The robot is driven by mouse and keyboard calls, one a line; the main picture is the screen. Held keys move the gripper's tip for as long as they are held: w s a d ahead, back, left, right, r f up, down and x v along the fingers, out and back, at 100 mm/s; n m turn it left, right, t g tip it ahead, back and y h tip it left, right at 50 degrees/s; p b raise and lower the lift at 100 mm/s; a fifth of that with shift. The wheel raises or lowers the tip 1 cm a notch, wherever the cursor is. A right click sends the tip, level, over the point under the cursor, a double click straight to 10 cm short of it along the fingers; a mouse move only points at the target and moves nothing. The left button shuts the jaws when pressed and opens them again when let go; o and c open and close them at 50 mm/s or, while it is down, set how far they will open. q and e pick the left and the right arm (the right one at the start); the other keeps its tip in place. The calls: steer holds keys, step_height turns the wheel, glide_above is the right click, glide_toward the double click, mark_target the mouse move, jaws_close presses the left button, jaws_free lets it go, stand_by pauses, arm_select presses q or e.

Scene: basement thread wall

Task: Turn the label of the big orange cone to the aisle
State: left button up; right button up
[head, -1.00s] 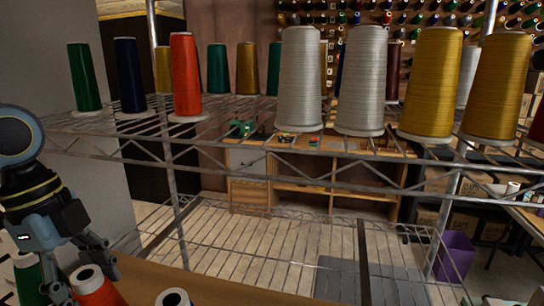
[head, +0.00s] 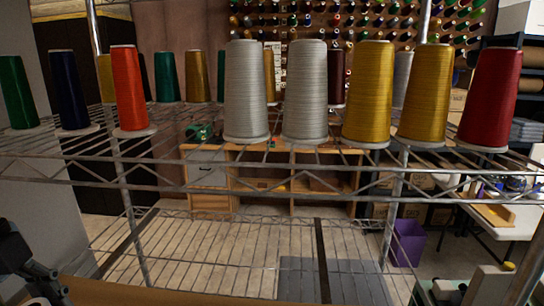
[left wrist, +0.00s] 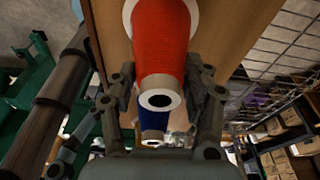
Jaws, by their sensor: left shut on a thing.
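A large orange-red thread cone (left wrist: 160,45) stands on a brown board in the left wrist view, its white tip towards the camera. My left gripper (left wrist: 160,82) has a finger on each side of it and is shut on it near its narrow end. No label shows on the side I see. In the head view only part of my left gripper (head: 48,284) shows at the lower left corner; the held cone is out of that view. Another orange cone (head: 129,90) stands on the upper wire shelf. My right gripper is not in view.
A blue cone (left wrist: 154,119) stands close to the held one. The upper wire shelf (head: 200,158) carries silver (head: 246,95), gold (head: 368,95), dark red (head: 490,100) and other cones. The lower wire shelf (head: 235,245) is bare. A purple bin (head: 407,243) stands beyond.

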arm_select(q)
steer(key=o, duration=1.2)
